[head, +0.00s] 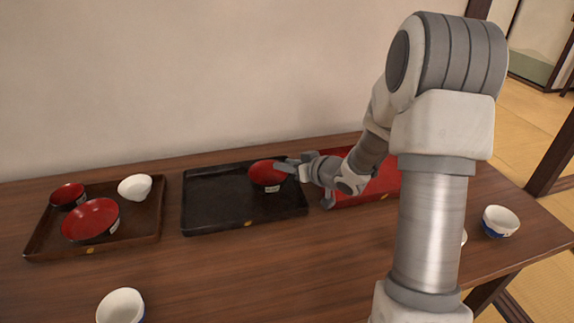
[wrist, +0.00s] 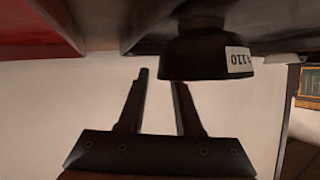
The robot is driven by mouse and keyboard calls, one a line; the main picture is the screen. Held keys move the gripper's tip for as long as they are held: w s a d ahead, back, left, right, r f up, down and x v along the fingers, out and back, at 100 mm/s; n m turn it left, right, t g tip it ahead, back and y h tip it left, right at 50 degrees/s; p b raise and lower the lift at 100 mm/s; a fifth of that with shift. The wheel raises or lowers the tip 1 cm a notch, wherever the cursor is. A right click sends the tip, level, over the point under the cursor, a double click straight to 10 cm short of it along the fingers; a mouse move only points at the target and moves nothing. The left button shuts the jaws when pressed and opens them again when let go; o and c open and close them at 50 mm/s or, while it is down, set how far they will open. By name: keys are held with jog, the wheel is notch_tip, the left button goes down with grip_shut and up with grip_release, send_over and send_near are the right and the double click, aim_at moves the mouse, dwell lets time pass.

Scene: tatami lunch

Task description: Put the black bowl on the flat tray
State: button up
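The black bowl (head: 266,175) has a red inside and a white label. It is upright at the right part of the black tray (head: 215,216); I cannot tell whether its foot touches the tray. My gripper (head: 283,166) is at its right rim. In the wrist view, which is upside down, the bowl (wrist: 195,58) shows its dark outer wall. My gripper (wrist: 161,78) has its fingers apart there. One finger is outside the bowl's edge, with a gap, and the other tip is hidden behind the rim. A red tray (head: 345,199) stands to the right, partly behind my arm.
A brown tray (head: 150,238) at left holds a small red-inside bowl (head: 68,194), a larger one (head: 91,219) and a white bowl (head: 135,187). Another white bowl (head: 120,305) stands in front, and a white-blue bowl (head: 500,221) at right. The wall is close behind the trays.

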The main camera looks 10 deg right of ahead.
jog(key=p+v, duration=0.3)
jog(key=v, duration=0.9)
jog(key=shift+p, duration=0.35)
jog(key=shift+r, duration=0.15)
